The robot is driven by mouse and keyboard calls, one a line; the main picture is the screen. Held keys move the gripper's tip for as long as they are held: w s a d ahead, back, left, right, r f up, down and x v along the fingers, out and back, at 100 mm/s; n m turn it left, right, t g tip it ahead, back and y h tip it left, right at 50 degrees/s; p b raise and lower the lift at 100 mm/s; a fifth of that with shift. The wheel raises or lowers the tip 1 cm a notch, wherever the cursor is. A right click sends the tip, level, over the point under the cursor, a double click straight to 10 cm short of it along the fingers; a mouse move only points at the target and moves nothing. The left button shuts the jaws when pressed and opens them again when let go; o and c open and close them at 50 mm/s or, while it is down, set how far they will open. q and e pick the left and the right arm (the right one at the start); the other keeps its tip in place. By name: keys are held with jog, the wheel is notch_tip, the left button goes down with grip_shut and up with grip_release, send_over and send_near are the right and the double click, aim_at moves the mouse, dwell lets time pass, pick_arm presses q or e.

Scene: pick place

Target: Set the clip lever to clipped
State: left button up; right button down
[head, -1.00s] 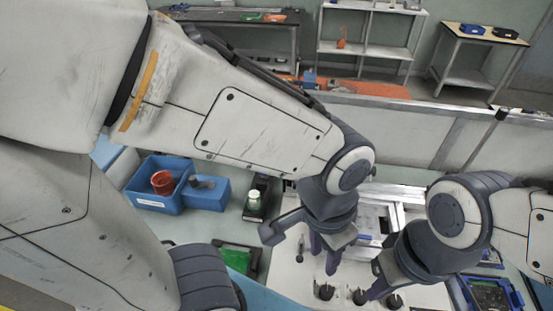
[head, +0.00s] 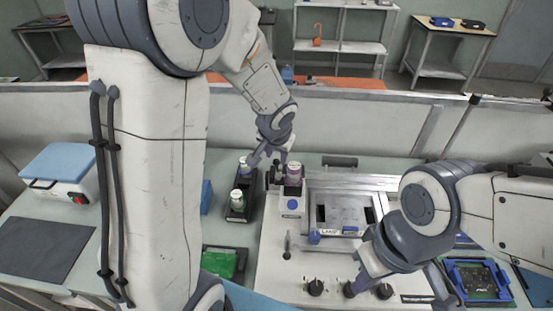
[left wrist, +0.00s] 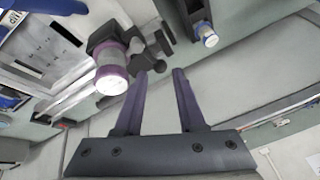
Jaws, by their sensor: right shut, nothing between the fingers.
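A dark clip with a lever (head: 274,178) stands beside a purple-banded vial (head: 294,172) at the back left of the white panel (head: 275,270). In the left wrist view the dark clip parts (left wrist: 152,48) lie just beyond my fingertips, next to the vial (left wrist: 111,78). I cannot tell the lever's setting. My left gripper (head: 270,158) is just above and behind the clip; in the left wrist view its two fingers (left wrist: 160,73) are apart with nothing between them. My right gripper (head: 354,288) is shut and empty, low over the panel's front knobs.
A dark rack with white-capped vials (head: 239,200) stands left of the panel. Black knobs (head: 316,287) line the panel's front. A metal tray fixture (head: 345,213) fills the panel's back middle. A blue-framed board (head: 480,280) lies at right.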

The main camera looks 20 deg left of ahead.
pick_arm(q)
jog(key=shift+x, duration=1.45)
grip_shut()
jog(key=shift+d+r+m+h+p, duration=0.2)
jog(key=shift+m+h+p, duration=0.1)
jog(key=shift+m+p, duration=0.55)
jog(key=shift+w+d+f+m+p, duration=0.15)
jog(key=shift+f+m+p, duration=0.1)
jog(key=shift+m+p, duration=0.35)
